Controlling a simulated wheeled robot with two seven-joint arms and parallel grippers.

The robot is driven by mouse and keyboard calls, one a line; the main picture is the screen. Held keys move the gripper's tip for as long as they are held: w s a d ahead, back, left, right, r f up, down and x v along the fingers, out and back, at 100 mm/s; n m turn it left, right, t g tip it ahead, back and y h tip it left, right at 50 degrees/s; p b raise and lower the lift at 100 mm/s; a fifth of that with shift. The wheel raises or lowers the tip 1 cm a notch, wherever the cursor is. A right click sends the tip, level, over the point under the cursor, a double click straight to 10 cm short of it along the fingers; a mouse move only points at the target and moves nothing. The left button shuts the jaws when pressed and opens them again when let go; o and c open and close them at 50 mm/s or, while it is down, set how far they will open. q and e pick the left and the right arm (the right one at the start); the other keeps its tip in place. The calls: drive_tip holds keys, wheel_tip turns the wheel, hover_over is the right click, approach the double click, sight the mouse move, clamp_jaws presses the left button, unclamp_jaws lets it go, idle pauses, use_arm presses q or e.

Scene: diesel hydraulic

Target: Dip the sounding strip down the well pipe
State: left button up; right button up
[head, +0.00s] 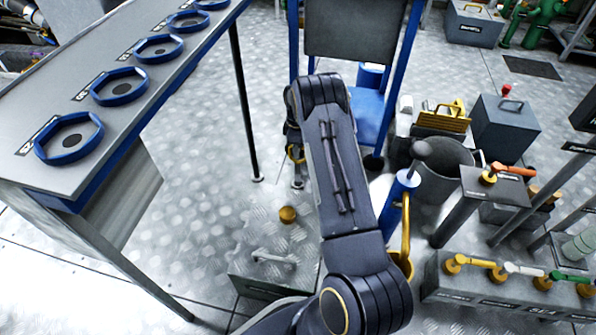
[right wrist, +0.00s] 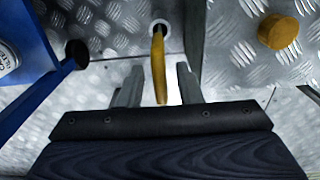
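In the right wrist view a narrow yellow strip (right wrist: 158,65) lies between the two fingers of my right gripper (right wrist: 158,88). A gap shows on each side of it, so the fingers stand open around it without visible contact. Its far end meets a dark round hole with a pale rim (right wrist: 162,23), which looks like the well pipe's mouth. How far the strip enters it I cannot tell. In the head view my right gripper (head: 295,140) is partly hidden behind my own arm, with a bit of yellow beside it. My left gripper is not in view.
A brass-coloured cap (head: 287,214) sits on a raised tread-plate block (head: 268,262) near the gripper. A blue-framed stand (head: 365,112) is behind. A grey bench (head: 120,130) stands left. A blue pump with yellow handle (head: 405,225), a bucket and a valve box crowd the right.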

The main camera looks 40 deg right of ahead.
clamp_jaws()
drive_tip(key=shift+r, duration=0.15)
wheel_tip(320, 180, up, 15)
drive_tip(key=p, duration=1)
idle(1.5)
